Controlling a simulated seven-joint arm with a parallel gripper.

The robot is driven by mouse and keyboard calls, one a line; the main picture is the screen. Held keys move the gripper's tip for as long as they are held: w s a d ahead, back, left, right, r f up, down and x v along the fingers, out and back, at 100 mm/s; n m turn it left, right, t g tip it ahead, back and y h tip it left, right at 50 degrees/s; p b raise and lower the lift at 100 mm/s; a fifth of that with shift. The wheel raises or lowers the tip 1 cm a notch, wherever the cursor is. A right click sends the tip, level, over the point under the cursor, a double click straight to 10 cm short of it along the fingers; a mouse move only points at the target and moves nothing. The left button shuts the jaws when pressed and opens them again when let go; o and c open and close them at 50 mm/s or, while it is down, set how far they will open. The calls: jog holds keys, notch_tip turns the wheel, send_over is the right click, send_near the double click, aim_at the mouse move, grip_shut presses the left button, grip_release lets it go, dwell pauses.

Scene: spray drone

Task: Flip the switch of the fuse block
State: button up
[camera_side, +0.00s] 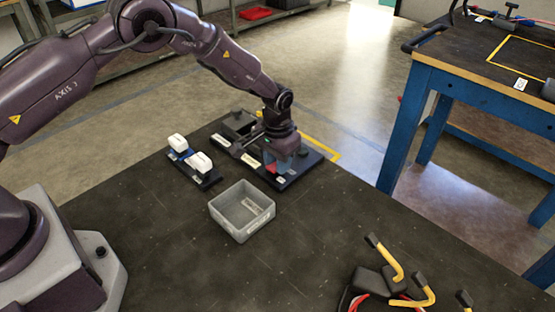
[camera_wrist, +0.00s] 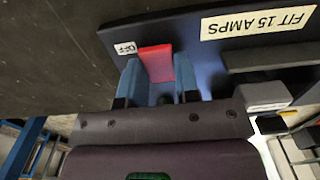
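The fuse block (camera_side: 312,158) is a dark board at the table's far edge, under my gripper. Its switch is a red lever (camera_wrist: 156,62) beside a small "OFF" label (camera_wrist: 125,48) in the wrist view. My gripper (camera_wrist: 158,78) has two blue fingers, one on each side of the red lever. In the side view my gripper (camera_side: 281,165) is low over the board and partly hides the switch.
A "FIT 15 AMPS" label (camera_wrist: 256,20) is on the block. A grey bin (camera_side: 240,224) stands nearer on the table. Two white-topped parts (camera_side: 200,162) sit on a small holder left of the block. Yellow-handled hooked tools (camera_side: 385,260) lie at the front right. The middle right is clear.

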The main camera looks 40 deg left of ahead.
aim_at(272, 168)
jog(key=shift+s+t, duration=0.1)
jog(key=shift+t, duration=0.7)
jog(key=o, duration=0.9)
jog(key=shift+r, duration=0.15)
jog(key=r, duration=0.4)
jog(key=s+r, duration=0.1)
jog(key=r, duration=0.7)
jog(key=shift+s+r, duration=0.3)
jog(key=shift+s, duration=0.1)
jog(key=shift+w, duration=0.1)
